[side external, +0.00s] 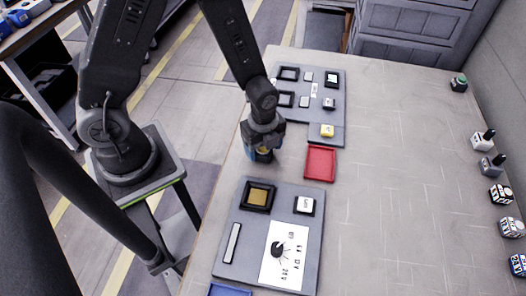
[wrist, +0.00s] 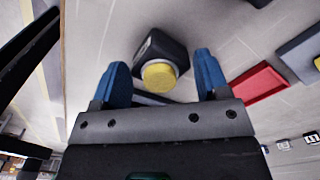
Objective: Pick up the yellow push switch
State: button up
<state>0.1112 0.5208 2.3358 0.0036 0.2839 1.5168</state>
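The yellow push switch (wrist: 159,75) has a round yellow button on a dark, block-like base. In the wrist view it sits between the two blue fingertips and a little beyond them, with clear gaps on both sides. My gripper (wrist: 162,76) is open and empty, with its fingers wide apart. In the side external view my gripper (side external: 262,153) points down over the table's left part, close above the surface. The yellow button (side external: 263,150) shows partly among the blue fingers; most of the switch's base is hidden there.
A red tray (side external: 320,163) lies to the right of my gripper. A grey panel (side external: 336,108) with several parts lies behind. Another grey panel (side external: 231,270) with a black frame and printed card lies in front. Several small switches line the right edge. The table's middle right is clear.

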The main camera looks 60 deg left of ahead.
jog(key=c, duration=0.5)
jog(key=shift+o, duration=0.2)
jog(key=shift+r, duration=0.15)
